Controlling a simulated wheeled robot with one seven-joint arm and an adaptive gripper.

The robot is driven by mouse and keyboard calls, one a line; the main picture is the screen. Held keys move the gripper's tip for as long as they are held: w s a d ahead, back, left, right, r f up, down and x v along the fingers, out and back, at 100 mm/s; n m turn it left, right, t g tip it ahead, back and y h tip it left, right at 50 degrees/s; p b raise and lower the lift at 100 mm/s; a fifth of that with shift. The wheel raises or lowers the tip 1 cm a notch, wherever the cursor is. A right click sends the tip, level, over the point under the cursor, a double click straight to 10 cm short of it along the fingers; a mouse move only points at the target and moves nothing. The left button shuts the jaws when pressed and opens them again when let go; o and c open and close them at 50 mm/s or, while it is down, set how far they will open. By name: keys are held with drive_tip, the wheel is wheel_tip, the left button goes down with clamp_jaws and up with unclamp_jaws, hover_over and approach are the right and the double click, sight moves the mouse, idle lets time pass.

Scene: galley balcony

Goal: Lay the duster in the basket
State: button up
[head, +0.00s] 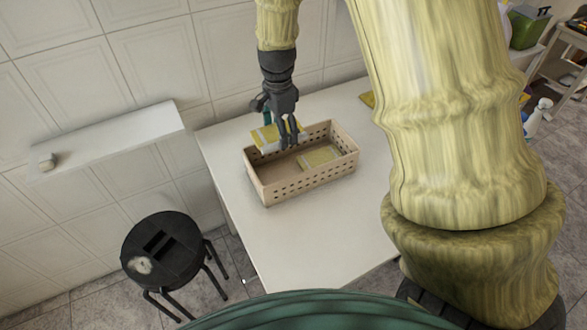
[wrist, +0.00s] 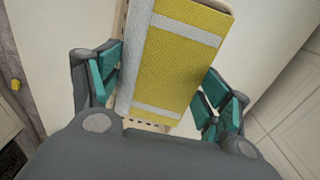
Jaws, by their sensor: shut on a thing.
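The duster (wrist: 180,65), a yellow cloth with pale grey-white stripes, is between the teal finger pads of my gripper (wrist: 160,88) in the wrist view. In the head view my gripper (head: 284,143) points down and is shut on the duster (head: 266,136), over the back left part of the basket. The basket (head: 308,184) is beige with pierced walls and stands on the white table. The duster appears at about rim height; I cannot tell if it touches the rim. A similar yellow, pale-edged cloth (head: 321,157) lies inside the basket at the right.
The white table (head: 325,228) is mostly bare around the basket. A yellow item (head: 367,99) lies near its back, partly hidden by my arm.

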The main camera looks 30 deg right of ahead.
drive_tip(key=shift+f, duration=0.1)
drive_tip(key=p, duration=0.3)
hover_over(281, 178)
wheel_tip(281, 178, down, 12)
drive_tip(key=shift+f, duration=0.1)
drive_tip(key=shift+f+p, duration=0.3)
drive_tip(key=shift+f, duration=2.35)
drive_tip(key=shift+f, duration=0.1)
drive_tip(key=o, duration=1)
drive_tip(key=shift+o, duration=0.2)
wheel_tip(281, 178, up, 12)
drive_tip(key=b, duration=0.2)
drive_tip(key=shift+b, duration=0.4)
drive_tip(key=shift+a, duration=0.15)
